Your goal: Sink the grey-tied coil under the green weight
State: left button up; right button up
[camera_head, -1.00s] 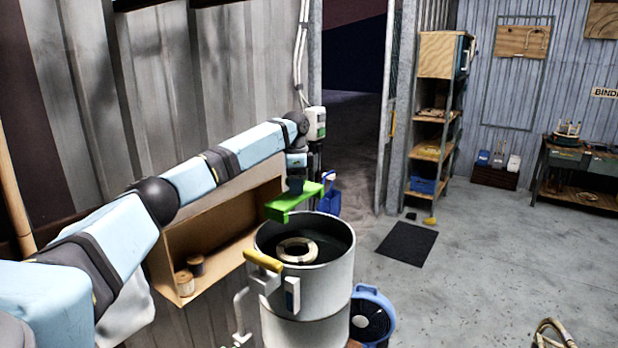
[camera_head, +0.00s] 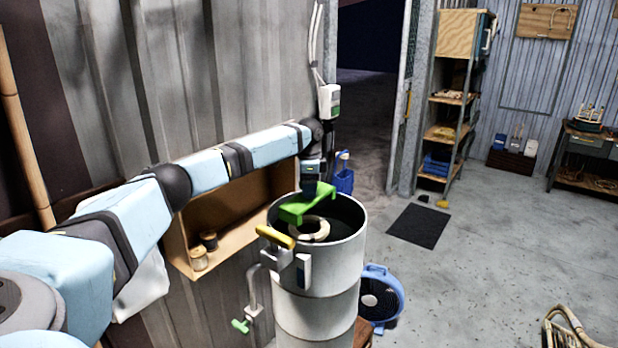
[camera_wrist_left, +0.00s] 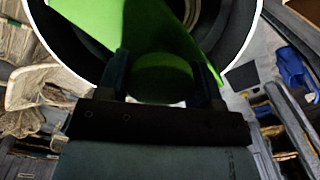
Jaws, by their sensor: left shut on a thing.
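The green weight (camera_head: 296,208) is at the mouth of a tall pale cylindrical tank (camera_head: 318,281), over the left and far part of its rim. My left gripper (camera_head: 312,193) is shut on the weight from above. In the left wrist view the gripper (camera_wrist_left: 164,80) has the weight's round green knob between its fingers, with the green plate (camera_wrist_left: 160,30) reaching over the dark tank opening. A pale ring-shaped coil (camera_head: 322,232) lies inside the tank, partly hidden by the weight. I cannot make out the colour of its tie. My right gripper is not in view.
A yellow handle (camera_head: 275,237) sticks out at the tank's near left rim. A wooden wall box (camera_head: 225,222) with spools is left of the tank.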

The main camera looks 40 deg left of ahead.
pick_arm(q)
notch_tip(320, 180, down, 4)
jog(key=shift+w+r, duration=0.1)
jog(key=shift+f+b, duration=0.4)
jog(key=shift+f, duration=1.2)
jog(key=shift+f, duration=0.1)
jog(key=shift+f+b, duration=0.55)
jog(key=shift+f, duration=1.7)
jog(key=shift+f+b, duration=0.35)
jog(key=shift+f, duration=0.8)
